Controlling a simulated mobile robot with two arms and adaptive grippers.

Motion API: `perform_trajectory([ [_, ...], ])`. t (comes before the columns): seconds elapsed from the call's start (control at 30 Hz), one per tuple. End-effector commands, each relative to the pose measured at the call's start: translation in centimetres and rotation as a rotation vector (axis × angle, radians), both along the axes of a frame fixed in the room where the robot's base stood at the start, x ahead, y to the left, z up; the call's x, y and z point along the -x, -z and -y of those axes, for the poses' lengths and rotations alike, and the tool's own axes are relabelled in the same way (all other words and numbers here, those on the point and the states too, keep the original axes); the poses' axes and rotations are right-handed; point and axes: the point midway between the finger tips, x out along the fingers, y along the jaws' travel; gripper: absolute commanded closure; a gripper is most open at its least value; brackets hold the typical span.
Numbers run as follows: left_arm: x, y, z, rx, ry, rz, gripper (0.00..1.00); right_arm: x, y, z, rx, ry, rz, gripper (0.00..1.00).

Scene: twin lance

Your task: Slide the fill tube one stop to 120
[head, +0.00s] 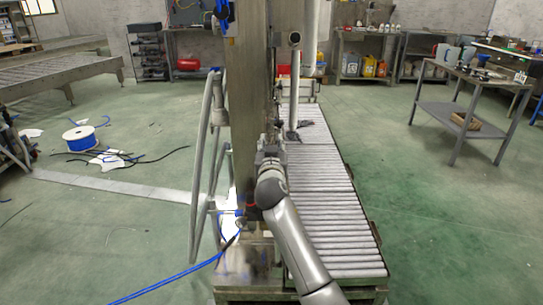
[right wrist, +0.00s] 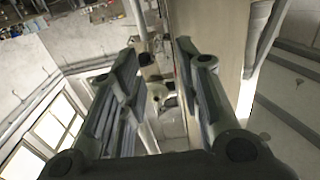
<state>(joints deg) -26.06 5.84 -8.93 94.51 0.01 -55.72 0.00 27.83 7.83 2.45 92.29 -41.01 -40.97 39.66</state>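A tall steel column (head: 248,90) stands at the head of the roller conveyor. A grey vertical tube (head: 294,85) with a round upper end hangs beside it over the rollers; it may be the fill tube, but I cannot be sure. No scale or 120 mark is readable. My right gripper (head: 269,152) is up against the column in the head view, its fingers hard to make out. In the right wrist view my right gripper (right wrist: 157,70) has its fingers apart, with metal fittings (right wrist: 160,95) seen beyond the gap. Contact cannot be told. My left gripper is not in view.
The roller conveyor (head: 325,190) runs away from me, right of the column. A bent grey pipe frame (head: 200,165) and a blue hose (head: 185,279) are on the left. A cable spool (head: 80,138) lies on the floor. A steel table (head: 470,85) stands right; the floor between is clear.

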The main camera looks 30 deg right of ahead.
Motion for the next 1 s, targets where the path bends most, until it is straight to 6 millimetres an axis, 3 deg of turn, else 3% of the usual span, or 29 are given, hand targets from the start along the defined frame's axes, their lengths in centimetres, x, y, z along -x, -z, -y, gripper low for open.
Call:
perform_trajectory([
  [0.2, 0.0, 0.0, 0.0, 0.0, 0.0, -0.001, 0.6, 3.1, 0.0, -1.8, -0.001, 0.001, 0.0, 0.68],
  [0.4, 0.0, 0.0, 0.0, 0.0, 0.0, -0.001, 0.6, 4.9, 0.0, -3.0, 0.0, 0.0, 0.0, 0.68],
  [1.0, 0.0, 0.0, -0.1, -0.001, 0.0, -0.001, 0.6, 5.3, -0.1, -3.2, 0.001, 0.001, 0.001, 0.68],
])
